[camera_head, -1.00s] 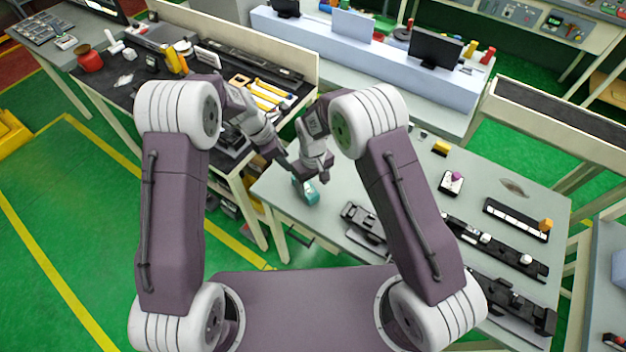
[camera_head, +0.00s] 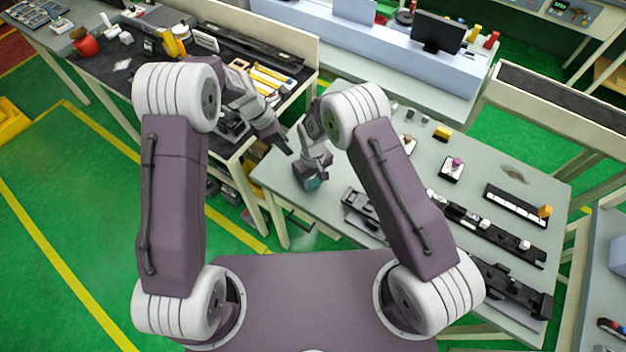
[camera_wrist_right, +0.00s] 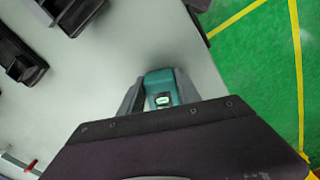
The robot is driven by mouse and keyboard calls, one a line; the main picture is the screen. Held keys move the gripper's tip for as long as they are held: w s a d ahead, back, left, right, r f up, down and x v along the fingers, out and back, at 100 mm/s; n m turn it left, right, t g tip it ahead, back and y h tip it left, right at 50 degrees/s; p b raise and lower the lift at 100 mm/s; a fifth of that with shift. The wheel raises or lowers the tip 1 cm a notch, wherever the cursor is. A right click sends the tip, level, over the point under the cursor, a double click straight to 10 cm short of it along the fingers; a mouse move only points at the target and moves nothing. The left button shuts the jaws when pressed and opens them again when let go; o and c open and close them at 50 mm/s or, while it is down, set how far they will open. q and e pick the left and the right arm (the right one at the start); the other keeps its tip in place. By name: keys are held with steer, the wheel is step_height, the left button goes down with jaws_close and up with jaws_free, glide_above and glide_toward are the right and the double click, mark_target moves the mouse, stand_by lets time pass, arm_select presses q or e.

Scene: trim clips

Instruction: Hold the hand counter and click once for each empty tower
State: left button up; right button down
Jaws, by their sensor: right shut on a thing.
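The teal hand counter (camera_head: 313,184) is at the near left part of the grey table, mostly covered by my right gripper (camera_head: 312,178). In the right wrist view the counter (camera_wrist_right: 160,78), with a small pale display window, sits between the fingers of my right gripper (camera_wrist_right: 160,98). This gripper is shut on it. Whether the counter still touches the table is hard to tell. My left gripper (camera_head: 286,147) is left of and above the counter in the head view, apart from it. Its fingers are too small to read. I cannot make out which things are the towers.
The grey table (camera_head: 470,205) carries black fixtures (camera_head: 362,212), a long black rail (camera_head: 485,228) and a small white block with a purple knob (camera_head: 452,168). A dark bench (camera_head: 120,85) with yellow-handled tools stands at the left. Green floor lies between.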

arm_select(q)
jaws_close()
stand_by(1.5)
